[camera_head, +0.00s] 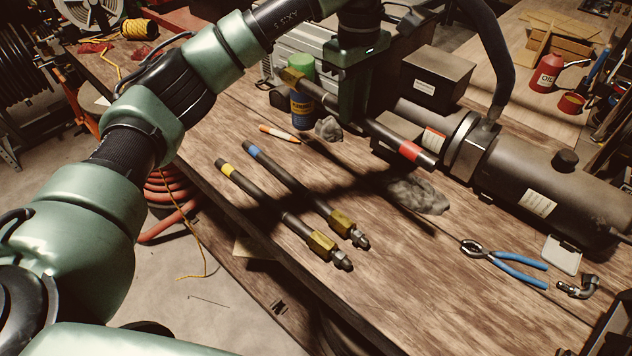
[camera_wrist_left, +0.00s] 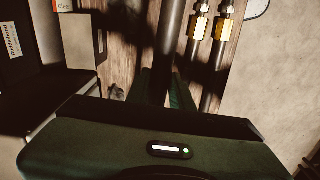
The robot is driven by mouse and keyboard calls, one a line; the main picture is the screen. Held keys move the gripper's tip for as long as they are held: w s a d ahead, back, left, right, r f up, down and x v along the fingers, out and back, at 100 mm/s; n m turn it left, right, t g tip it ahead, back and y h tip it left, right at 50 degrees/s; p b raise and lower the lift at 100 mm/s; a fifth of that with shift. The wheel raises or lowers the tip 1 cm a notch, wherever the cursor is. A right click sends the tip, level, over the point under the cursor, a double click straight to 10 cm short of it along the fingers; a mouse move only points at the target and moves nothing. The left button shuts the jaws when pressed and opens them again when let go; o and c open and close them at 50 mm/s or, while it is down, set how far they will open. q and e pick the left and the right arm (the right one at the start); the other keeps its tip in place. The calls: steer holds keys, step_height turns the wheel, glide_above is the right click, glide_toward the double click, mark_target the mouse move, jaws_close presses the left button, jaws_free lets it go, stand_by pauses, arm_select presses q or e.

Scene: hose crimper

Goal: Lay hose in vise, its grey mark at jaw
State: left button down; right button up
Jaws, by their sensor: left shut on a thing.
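My left gripper (camera_head: 354,108) reaches in from the left and is shut around a dark hose (camera_head: 377,131). The hose has a brass-yellow fitting (camera_head: 292,76) at its far left end and a red band (camera_head: 410,151) near its right end. The red-band end lies beside the dark vise-like machine (camera_head: 466,146); I cannot tell whether it touches the jaw. No grey mark can be made out on the hose. In the left wrist view the hose (camera_wrist_left: 172,40) runs lengthwise into the gripper (camera_wrist_left: 168,92). My right gripper is not in view.
Two more hoses, one with a yellow band (camera_head: 258,200) and one with a blue band (camera_head: 290,185), lie on the wooden bench. Blue-handled pliers (camera_head: 515,269), a grey rag (camera_head: 415,193) and a blue can (camera_head: 303,108) are nearby.

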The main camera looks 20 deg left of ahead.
arm_select(q)
steer(key=shift+w+a+r+n, duration=0.15)
steer(key=shift+w+r+n, duration=0.05)
steer(key=shift+n, duration=0.1)
steer(key=shift+a+f, duration=0.1)
steer(key=shift+f, duration=0.2)
step_height(320, 180, down, 15)
steer(key=p, duration=0.3)
steer(key=shift+w+r, duration=0.1)
steer(key=shift+r, duration=0.05)
step_height(320, 180, down, 4)
steer(key=shift+r+p, duration=0.1)
steer(key=shift+p, duration=0.75)
steer(key=shift+f, duration=0.3)
steer(key=shift+f, duration=0.1)
